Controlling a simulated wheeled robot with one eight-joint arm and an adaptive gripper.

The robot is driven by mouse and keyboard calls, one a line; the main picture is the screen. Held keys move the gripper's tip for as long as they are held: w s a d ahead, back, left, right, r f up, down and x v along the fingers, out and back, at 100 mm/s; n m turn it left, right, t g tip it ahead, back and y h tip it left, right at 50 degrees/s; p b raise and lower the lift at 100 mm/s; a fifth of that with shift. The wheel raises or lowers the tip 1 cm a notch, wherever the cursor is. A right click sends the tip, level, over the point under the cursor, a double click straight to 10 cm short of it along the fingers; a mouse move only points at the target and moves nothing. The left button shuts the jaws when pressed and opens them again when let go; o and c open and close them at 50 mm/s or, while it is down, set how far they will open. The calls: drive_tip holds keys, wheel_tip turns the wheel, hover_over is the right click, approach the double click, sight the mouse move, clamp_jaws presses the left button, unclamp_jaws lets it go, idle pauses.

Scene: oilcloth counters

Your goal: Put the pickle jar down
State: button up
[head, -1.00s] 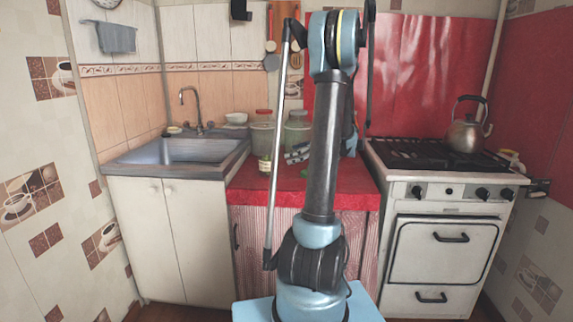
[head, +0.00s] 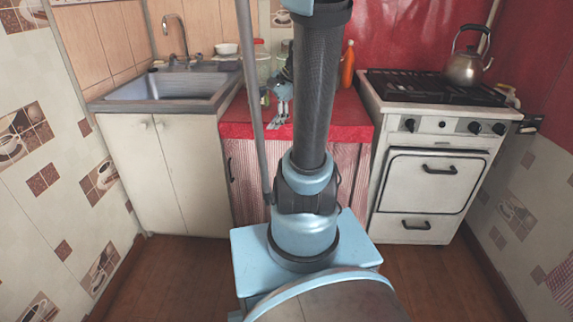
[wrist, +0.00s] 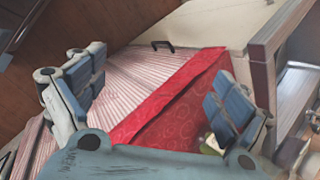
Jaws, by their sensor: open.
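The pickle jar, small with a pale label, is mostly hidden. In the head view a greenish part of it (head: 265,97) shows at the left side of the red counter (head: 345,122), just left of my gripper (head: 281,95). In the wrist view my gripper (wrist: 155,80) has its two blue-grey fingers wide apart, with nothing held between them. A small pale and green piece, probably the jar (wrist: 210,146), shows low beside the right finger, over the red cloth. Whether the finger touches it I cannot tell.
Large glass jars (head: 263,66) stand at the back of the counter, and an orange bottle (head: 348,64) stands back right. The sink (head: 160,105) is on the left. The stove (head: 440,105) with a kettle (head: 465,68) is on the right. The counter's front right is clear.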

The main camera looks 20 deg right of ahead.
drive_tip(key=s+d+f+n+h, duration=0.1)
drive_tip(key=s+f+n+h, duration=0.1)
drive_tip(key=s, duration=0.4)
drive_tip(key=s+d+f+n+h, duration=0.1)
drive_tip(key=s+f+n+h, duration=0.1)
drive_tip(key=s+f+n, duration=0.2)
drive_tip(key=s+d+f+n+h, duration=0.1)
drive_tip(key=s+f+n+h, duration=0.1)
drive_tip(key=s+n, duration=0.4)
drive_tip(key=shift+s+d+f, duration=0.2)
drive_tip(key=shift+s+f, duration=0.55)
drive_tip(key=shift+s, duration=0.45)
